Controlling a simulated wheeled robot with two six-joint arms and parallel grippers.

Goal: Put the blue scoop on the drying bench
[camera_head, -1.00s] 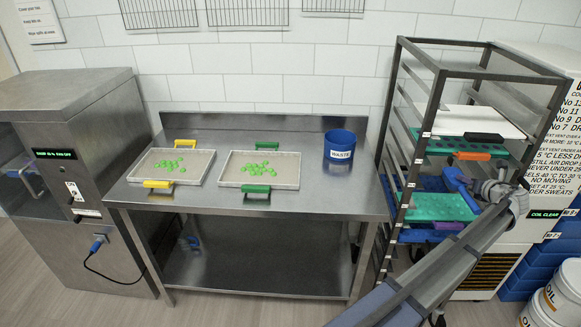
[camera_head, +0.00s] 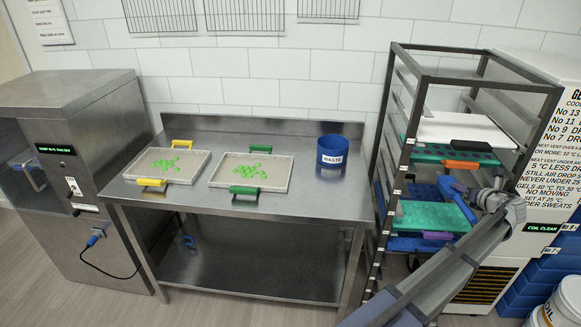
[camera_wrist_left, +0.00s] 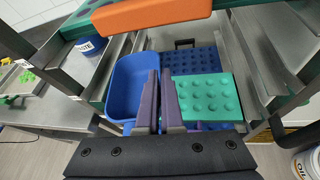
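The blue scoop (camera_head: 453,188) is at the front of the rack, above the teal mould sheet. Its open bowl (camera_wrist_left: 130,85) shows large in the left wrist view, left of my fingers. My left gripper (camera_head: 480,198) is at the scoop's right end. Its two fingers (camera_wrist_left: 160,90) are close together and appear shut on the scoop; the handle is hidden between them. The steel bench (camera_head: 310,200), which I take as the drying bench, stands left of the rack. My right gripper is not in view.
The bench holds two trays of green gummies (camera_head: 148,178) (camera_head: 222,184) and a blue waste bin (camera_head: 331,157); its front right top is bare. Rack posts (camera_head: 405,150), an orange handle (camera_wrist_left: 150,14) and a teal mould sheet (camera_wrist_left: 205,95) are close to my left gripper.

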